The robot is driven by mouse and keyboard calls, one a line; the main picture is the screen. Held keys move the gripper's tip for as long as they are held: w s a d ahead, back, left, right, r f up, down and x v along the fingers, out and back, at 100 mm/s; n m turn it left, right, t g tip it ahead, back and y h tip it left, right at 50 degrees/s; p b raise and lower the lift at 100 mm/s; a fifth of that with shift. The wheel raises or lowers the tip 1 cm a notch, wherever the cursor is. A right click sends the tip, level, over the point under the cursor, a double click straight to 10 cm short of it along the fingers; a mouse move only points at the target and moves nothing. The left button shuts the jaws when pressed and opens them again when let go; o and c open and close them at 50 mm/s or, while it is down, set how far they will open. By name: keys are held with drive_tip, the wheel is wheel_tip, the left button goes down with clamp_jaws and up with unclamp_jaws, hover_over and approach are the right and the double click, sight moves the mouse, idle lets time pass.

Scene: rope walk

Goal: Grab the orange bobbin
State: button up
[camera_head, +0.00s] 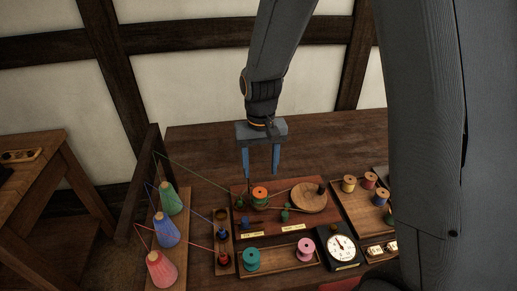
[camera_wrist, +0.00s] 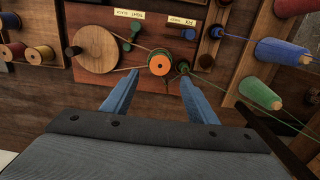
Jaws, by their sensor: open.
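The orange bobbin (camera_head: 260,193) stands upright on a reddish wooden board (camera_head: 240,220) on the table, with a cord running beside it towards a round wooden disc. In the wrist view the orange bobbin (camera_wrist: 160,62) shows from above, just beyond and between my fingertips. My gripper (camera_head: 261,174) is open and empty, pointing down above and slightly behind the bobbin. In the wrist view its two blue fingers (camera_wrist: 160,73) stand apart. I cannot tell the exact height gap between fingertips and bobbin.
The wooden disc (camera_head: 309,198) and small green pegs (camera_head: 285,212) sit close by on the board. Thread cones (camera_head: 166,229) stand at the left with taut threads. A dial (camera_head: 341,246), a tray with teal (camera_head: 251,259) and pink (camera_head: 305,249) spools, and a spool rack (camera_head: 350,207) surround it. The table behind is clear.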

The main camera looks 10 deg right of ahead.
sight(260, 192)
wheel_tip(260, 192, down, 11)
drive_tip(key=b, duration=0.7)
drive_tip(key=shift+w, duration=0.1)
drive_tip(key=c, duration=0.7)
drive_tip(key=shift+r+p, duration=3.2)
drive_tip(key=shift+r, duration=0.85)
drive_tip(key=shift+c, duration=0.4)
